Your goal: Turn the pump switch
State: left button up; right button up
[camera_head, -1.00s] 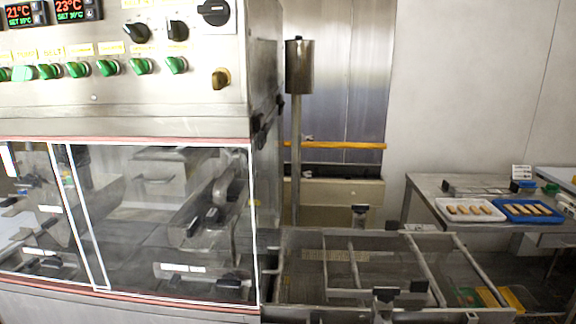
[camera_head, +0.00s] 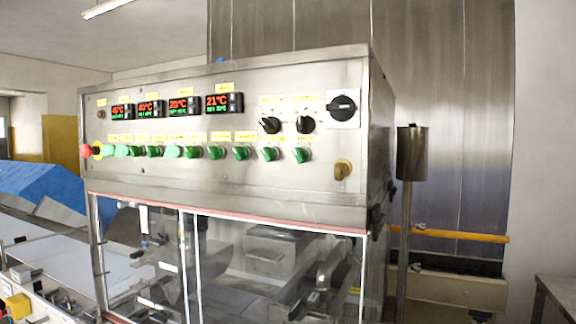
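The control panel (camera_head: 225,165) is the metal front of a large machine in the middle of the view. A row of green switches (camera_head: 241,153) with yellow labels runs across it, some of them brighter green. Two black knobs (camera_head: 270,125) and (camera_head: 306,124) and a larger black rotary switch (camera_head: 342,107) sit at the upper right of the panel. The labels are too small to read, so I cannot tell which one is the pump switch. Neither of my grippers is in view.
Below the panel is a clear-windowed enclosure (camera_head: 265,262). A red button (camera_head: 86,151) sticks out at the panel's left end. A post with a metal cylinder (camera_head: 412,153) stands to the right. A belt (camera_head: 60,255) lies at the left, a table (camera_head: 556,292) at the lower right.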

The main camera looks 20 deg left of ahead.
aim_at(172, 151)
jog(key=u, duration=1.25)
